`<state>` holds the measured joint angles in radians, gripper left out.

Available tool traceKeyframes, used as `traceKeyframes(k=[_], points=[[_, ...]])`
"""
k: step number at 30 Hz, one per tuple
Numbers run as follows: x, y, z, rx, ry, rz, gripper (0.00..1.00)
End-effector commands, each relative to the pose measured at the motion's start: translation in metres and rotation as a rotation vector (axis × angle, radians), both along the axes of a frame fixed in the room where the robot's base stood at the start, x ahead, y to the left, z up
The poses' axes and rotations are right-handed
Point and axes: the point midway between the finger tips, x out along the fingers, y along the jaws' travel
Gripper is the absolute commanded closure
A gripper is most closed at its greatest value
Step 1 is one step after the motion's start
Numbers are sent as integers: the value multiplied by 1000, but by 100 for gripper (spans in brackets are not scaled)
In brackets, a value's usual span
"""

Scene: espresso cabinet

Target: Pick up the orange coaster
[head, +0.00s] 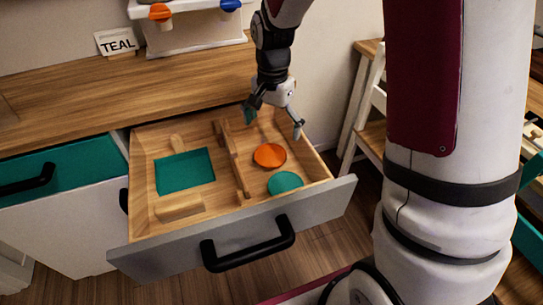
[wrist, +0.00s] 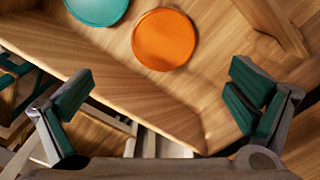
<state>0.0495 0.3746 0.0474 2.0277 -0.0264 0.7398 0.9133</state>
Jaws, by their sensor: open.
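The orange coaster (head: 270,155) is a flat round disc lying on the floor of the open drawer's right compartment, behind a teal coaster (head: 285,183). In the wrist view the orange coaster (wrist: 164,39) lies at the top centre, with the teal coaster (wrist: 97,6) cut off by the top edge. My gripper (head: 273,118) is open and empty above the back of the right compartment, apart from both coasters. In the wrist view, its teal-padded fingers (wrist: 160,103) are spread wide, and the orange coaster is beyond their tips.
The wooden drawer (head: 155,233) is pulled out, with a grey front and black handle. A wooden divider (head: 232,160) separates a teal square (head: 185,171) on the left. The counter (head: 100,90) holds a TEAL sign (head: 117,42).

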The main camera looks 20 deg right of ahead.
Motion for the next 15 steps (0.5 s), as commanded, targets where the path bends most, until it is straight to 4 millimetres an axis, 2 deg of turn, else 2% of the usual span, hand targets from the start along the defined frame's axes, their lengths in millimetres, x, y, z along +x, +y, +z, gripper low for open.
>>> traceKeyframes(k=[1, 4, 15], points=[[-1, 0, -12, 0, 5, 0, 0], [0, 0, -26, 0, 3, 1, 0], [-1, 2, -51, 0, 3, 1, 0]])
